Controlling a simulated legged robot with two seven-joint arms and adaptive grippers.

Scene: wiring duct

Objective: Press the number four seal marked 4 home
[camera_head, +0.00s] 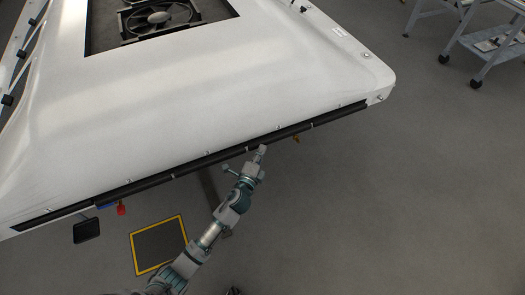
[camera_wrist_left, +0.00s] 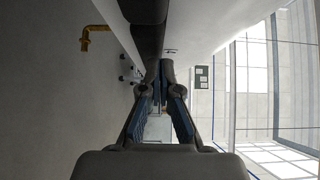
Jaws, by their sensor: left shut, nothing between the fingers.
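A black seal strip (camera_head: 215,158) runs along the lower edge of the large white panel (camera_head: 230,90) in the head view, with small light marks along it. No number can be read, so I cannot tell which stretch is marked 4. My left gripper (camera_head: 262,149) is shut and empty, its tip close below the strip right of the middle. In the left wrist view the gripper's fingers (camera_wrist_left: 160,70) meet at the end of the dark strip (camera_wrist_left: 148,35). Whether they touch it is unclear. A small dark mark (camera_wrist_left: 171,50) shows on the white surface beside it. My right gripper is out of view.
A brass hook-shaped fitting (camera_head: 296,138) sticks out below the edge, right of my gripper. A red fitting (camera_head: 121,209) and a black pad (camera_head: 87,230) hang at the left. A yellow-bordered mat (camera_head: 158,245) lies on the floor. A trolley (camera_head: 490,45) stands far right.

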